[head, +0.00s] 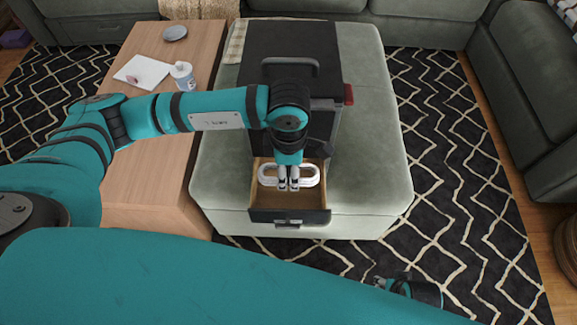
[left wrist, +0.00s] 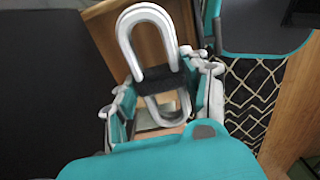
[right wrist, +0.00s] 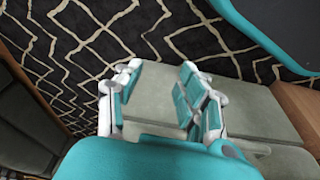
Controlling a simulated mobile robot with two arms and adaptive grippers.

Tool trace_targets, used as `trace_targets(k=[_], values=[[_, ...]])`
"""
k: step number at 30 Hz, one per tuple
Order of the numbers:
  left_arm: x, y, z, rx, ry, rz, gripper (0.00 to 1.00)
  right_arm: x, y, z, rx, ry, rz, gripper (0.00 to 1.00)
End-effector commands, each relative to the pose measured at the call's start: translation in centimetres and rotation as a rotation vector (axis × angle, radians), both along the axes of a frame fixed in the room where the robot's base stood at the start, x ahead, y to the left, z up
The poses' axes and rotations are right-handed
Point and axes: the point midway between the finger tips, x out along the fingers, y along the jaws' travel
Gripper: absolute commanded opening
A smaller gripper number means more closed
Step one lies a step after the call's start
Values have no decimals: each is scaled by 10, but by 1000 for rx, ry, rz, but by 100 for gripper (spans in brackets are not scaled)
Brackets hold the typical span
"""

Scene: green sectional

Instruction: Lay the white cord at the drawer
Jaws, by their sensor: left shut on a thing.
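The white cord (head: 264,178) is a bundled loop with a dark band round its middle, clear in the left wrist view (left wrist: 142,14). My left gripper (head: 288,185) points down and is shut on the middle of the cord, its fingers on either side of the dark band. The cord is over the open drawer (head: 288,216), within its outline; I cannot tell whether it touches the drawer floor. The drawer has a wooden inside and dark front and is pulled out of a black cabinet (head: 292,40). My right gripper (right wrist: 160,76) is open and empty, low at the right.
The cabinet stands on a green ottoman (head: 385,150). A wooden table (head: 150,200) at the left holds a white bottle (head: 182,74), a white sheet (head: 142,70) and a dark round dish (head: 175,33). Green sofas stand behind and at the right. Patterned rug lies right of the ottoman.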

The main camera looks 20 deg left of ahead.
Motion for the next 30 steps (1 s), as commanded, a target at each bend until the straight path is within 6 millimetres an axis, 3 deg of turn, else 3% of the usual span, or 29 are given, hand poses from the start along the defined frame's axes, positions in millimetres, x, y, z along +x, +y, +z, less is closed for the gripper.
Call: trace_targets(k=[30], values=[[0, 0, -49, 0, 0, -1, 14, -1, -2, 101, 2, -56, -9, 40]])
